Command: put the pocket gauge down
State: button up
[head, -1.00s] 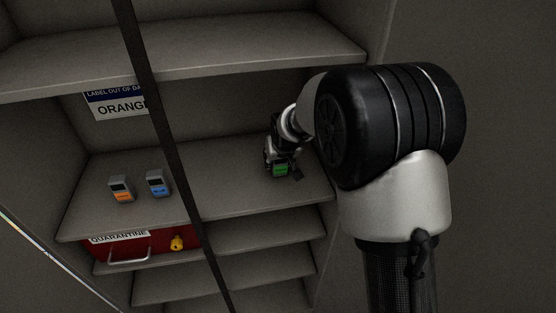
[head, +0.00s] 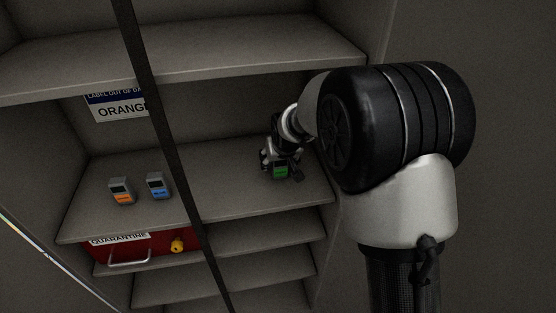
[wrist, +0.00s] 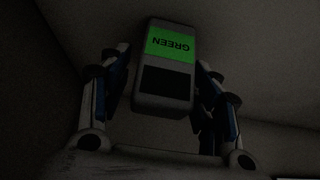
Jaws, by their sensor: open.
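The pocket gauge with a green label (head: 280,172) stands on the right part of the middle shelf in the head view. In the wrist view the gauge (wrist: 167,75) shows its dark screen and the word GREEN upside down. My gripper (head: 281,169) is open around it, with one finger on each side.
Two more gauges, orange-labelled (head: 121,191) and blue-labelled (head: 158,185), stand on the left of the same shelf (head: 235,198). A dark strap or post (head: 165,130) crosses in front. An upper shelf (head: 230,60) hangs above.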

jog(key=s+d+r+m+p, duration=0.1)
jog(key=s+d+r, duration=0.3)
jog(key=s+r, duration=0.5)
jog(key=s+d+r+p, duration=0.1)
jog(key=s+d+r, duration=0.4)
jog(key=s+r, duration=0.4)
jog(key=s+d+f+g, duration=0.1)
jog(key=s+d, duration=0.1)
jog(key=s, duration=0.8)
jog(key=s+d+f+m+h, duration=0.1)
jog(key=s+d, duration=0.1)
jog(key=s, duration=0.9)
jog(key=shift+s+d+g, duration=0.15)
jog(key=shift+d+g, duration=0.15)
jog(key=shift+g, duration=0.1)
